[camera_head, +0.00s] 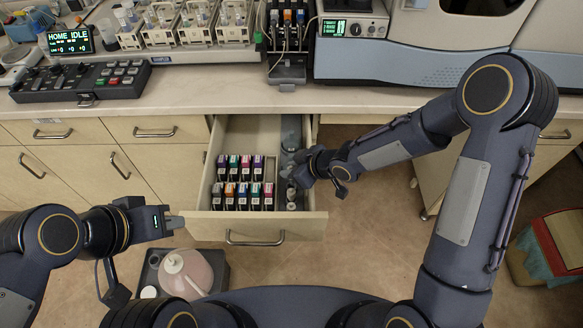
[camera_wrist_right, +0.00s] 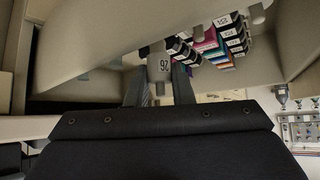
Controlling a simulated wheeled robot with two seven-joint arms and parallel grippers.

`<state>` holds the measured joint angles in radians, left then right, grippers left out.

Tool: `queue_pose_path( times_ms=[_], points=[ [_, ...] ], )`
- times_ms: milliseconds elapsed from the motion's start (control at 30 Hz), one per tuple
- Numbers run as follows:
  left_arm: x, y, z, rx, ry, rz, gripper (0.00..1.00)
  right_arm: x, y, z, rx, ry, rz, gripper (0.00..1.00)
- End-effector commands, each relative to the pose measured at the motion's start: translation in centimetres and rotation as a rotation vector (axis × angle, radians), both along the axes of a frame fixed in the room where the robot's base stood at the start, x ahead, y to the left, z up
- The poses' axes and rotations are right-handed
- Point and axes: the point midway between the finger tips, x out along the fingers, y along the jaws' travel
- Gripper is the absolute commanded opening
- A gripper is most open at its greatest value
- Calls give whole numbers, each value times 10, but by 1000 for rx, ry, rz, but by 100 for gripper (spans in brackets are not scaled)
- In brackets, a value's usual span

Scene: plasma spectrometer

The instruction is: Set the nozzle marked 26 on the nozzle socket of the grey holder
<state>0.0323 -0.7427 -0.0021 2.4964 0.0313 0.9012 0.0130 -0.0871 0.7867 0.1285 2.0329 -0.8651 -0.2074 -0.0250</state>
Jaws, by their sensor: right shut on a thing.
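My right gripper (camera_head: 289,174) reaches down into the open drawer at its right side. In the right wrist view its two fingers (camera_wrist_right: 161,90) are shut on the pale grey nozzle marked 26 (camera_wrist_right: 158,62). In the head view the gripper and arm hide most of that nozzle. Small pale pieces (camera_head: 291,196) show in the drawer just below the gripper. My left gripper (camera_head: 178,222) is at the drawer's left front corner, seen edge-on; its finger gap cannot be made out. I cannot clearly pick out the grey holder or its socket.
The open drawer (camera_head: 256,227) holds two rows of coloured labelled boxes (camera_head: 238,182). On the counter (camera_head: 205,92) above stand vial racks (camera_head: 197,30), a keypad panel (camera_head: 82,82) and a dark tubing unit (camera_head: 288,70). The counter's front strip is clear.

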Motion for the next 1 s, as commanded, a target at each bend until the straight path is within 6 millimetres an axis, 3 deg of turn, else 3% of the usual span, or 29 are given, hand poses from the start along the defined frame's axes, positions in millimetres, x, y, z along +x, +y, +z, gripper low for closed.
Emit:
queue_pose_path(
  times_ms=[1000],
  points=[
    [0,0,-27,0,0,0,0,0,0,-27,0,-1,1,0]
  ],
)
